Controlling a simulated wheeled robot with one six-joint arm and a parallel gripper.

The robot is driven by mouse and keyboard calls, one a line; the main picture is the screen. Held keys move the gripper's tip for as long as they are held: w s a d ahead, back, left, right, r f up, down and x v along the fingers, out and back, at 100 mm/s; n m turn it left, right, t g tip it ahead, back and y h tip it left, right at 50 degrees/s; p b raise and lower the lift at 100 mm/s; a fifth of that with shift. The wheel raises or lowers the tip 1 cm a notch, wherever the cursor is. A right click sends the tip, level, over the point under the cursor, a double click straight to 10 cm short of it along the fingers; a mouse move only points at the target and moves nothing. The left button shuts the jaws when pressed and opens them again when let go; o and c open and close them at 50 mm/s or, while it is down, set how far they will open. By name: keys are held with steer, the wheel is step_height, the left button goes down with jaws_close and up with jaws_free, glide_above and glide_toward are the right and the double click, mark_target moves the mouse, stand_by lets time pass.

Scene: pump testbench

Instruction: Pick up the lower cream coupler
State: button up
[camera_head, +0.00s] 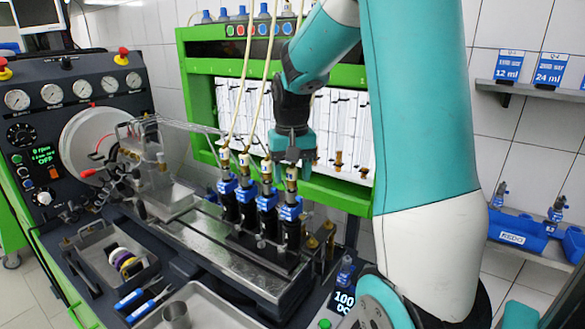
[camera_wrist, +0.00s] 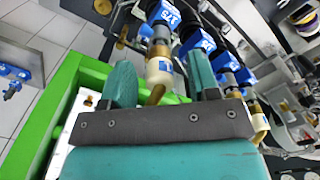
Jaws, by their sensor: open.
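Several cream couplers stand in a row on the blue-tagged black injectors. The rightmost one (camera_head: 291,174) in the head view is just below my gripper (camera_head: 292,150). In the wrist view a cream coupler (camera_wrist: 159,72) with a blue mark and a brown end shows between the two teal fingers of my gripper (camera_wrist: 163,80). The fingers are open, with visible gaps on both sides of the coupler. Another cream coupler (camera_wrist: 259,126) is partly hidden behind the gripper at the right. I cannot tell for sure which one is the lower coupler.
The neighbouring couplers and cream hoses (camera_head: 247,75) are close on the left. A green frame (camera_head: 193,100) with glass tubes stands behind. The metal bench (camera_head: 250,268) holds the injectors. A tool tray (camera_head: 112,262) lies in front left.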

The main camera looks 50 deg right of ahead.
mark_target(292, 164)
steer(key=shift+f, duration=0.35)
steer(key=c, duration=1)
steer(key=shift+o, duration=0.2)
steer(key=shift+r, duration=0.1)
step_height(292, 164, up, 20)
steer(key=b, duration=0.3)
